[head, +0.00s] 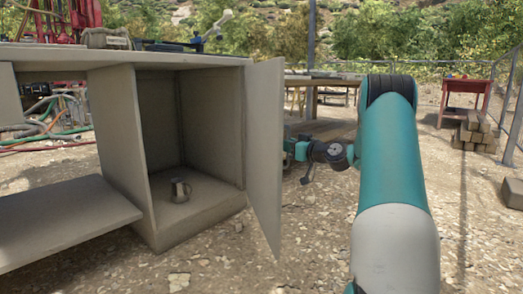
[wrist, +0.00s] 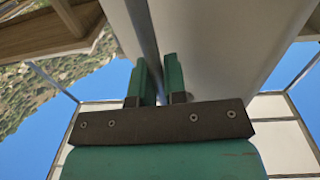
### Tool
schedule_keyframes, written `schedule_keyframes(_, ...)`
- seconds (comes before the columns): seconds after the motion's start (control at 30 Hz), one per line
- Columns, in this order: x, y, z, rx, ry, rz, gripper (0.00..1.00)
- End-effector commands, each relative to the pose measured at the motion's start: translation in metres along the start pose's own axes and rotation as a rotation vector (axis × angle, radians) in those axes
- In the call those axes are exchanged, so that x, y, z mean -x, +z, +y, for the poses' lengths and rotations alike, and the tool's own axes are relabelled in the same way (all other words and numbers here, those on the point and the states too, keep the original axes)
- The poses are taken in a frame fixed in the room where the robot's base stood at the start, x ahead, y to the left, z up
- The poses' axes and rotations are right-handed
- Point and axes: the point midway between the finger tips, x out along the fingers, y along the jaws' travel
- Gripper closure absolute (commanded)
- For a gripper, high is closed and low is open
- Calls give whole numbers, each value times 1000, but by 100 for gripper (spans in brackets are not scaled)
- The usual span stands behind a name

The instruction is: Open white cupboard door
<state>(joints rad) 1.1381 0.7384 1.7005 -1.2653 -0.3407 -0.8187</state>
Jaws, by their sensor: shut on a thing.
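The white cupboard door (head: 264,150) stands wide open, swung out from the right side of the cupboard (head: 118,150). It shows pale and close up in the wrist view (wrist: 215,45). My gripper (wrist: 156,60) is shut on the door, with one green finger on each side of a narrow part of it. I cannot tell whether that part is the edge or a handle. In the head view my wrist is at the door's right side, and the door hides the fingertips. A small metal mug (head: 180,191) stands on the cupboard floor.
The cupboard's worktop (head: 150,58) carries a bag (head: 106,39) and tools. A low panel (head: 62,220) juts out at the left. Gravel ground in front is clear. A red stand (head: 465,100) and stacked timber (head: 476,135) are at the far right.

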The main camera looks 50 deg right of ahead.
Motion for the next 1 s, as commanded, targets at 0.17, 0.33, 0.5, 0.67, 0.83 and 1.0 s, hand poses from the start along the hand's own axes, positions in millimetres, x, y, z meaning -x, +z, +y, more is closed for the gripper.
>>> schedule_keyframes(0.17, 11, 0, 29, -3, -54, 1, 100)
schedule_keyframes(0.33, 17, 0, 45, -3, -89, 1, 100)
schedule_keyframes(0.5, 20, 0, 53, -3, -109, 2, 100)
schedule_keyframes(0.67, 21, 0, 56, -4, -115, 1, 100)
schedule_keyframes(0.83, 21, 0, 57, -4, -114, 1, 100)
schedule_keyframes(1.0, 21, 0, 57, -3, -113, 2, 85)
